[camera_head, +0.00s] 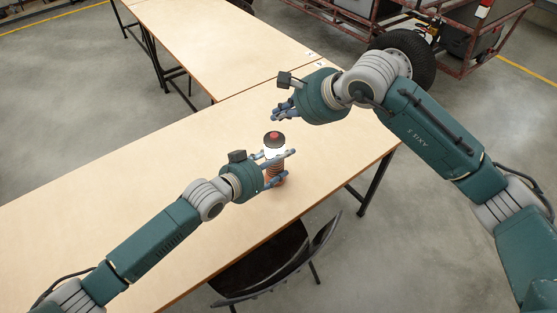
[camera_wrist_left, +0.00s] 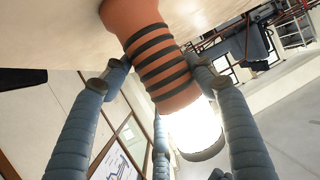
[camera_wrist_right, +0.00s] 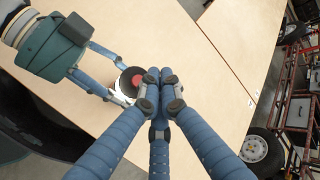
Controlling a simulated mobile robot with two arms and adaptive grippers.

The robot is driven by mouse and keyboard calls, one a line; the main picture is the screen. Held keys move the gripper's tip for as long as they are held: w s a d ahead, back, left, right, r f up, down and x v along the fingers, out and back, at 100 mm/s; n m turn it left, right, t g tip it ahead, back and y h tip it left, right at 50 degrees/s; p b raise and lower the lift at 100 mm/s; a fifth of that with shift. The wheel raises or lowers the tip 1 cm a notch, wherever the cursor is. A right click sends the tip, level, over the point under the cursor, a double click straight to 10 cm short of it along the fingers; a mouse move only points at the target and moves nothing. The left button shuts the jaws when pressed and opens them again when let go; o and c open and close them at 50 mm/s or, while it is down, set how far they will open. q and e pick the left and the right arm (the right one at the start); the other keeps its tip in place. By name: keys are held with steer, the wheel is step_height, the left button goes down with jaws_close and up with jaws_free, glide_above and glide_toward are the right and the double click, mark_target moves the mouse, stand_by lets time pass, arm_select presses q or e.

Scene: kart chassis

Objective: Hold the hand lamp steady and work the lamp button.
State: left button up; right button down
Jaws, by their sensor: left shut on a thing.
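The hand lamp (camera_head: 277,171) stands upright on the wooden table, with an orange, black-ringed body, a glowing white band and a dark cap. The red lamp button (camera_head: 274,135) is on top of the cap. My left gripper (camera_head: 284,164) is shut on the lamp's body from the left; its fingers flank the lamp (camera_wrist_left: 163,62) in the left wrist view. My right gripper (camera_head: 279,114) is above and behind the lamp, apart from the button. In the right wrist view its fingertips (camera_wrist_right: 160,88) are together and empty, beside the button (camera_wrist_right: 137,81).
The table (camera_head: 130,185) is otherwise bare around the lamp. A second table (camera_head: 220,45) adjoins at the back. A dark chair (camera_head: 280,265) stands at the near edge. A kart chassis with a black tyre (camera_head: 408,55) is at the back right.

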mark_target(281, 139)
arm_select(q)
steer(key=shift+f, duration=0.1)
arm_select(e)
steer(key=shift+f, duration=2.3)
steer(key=shift+s+f, duration=0.1)
steer(key=shift+f, duration=0.3)
steer(key=shift+r, duration=3.4)
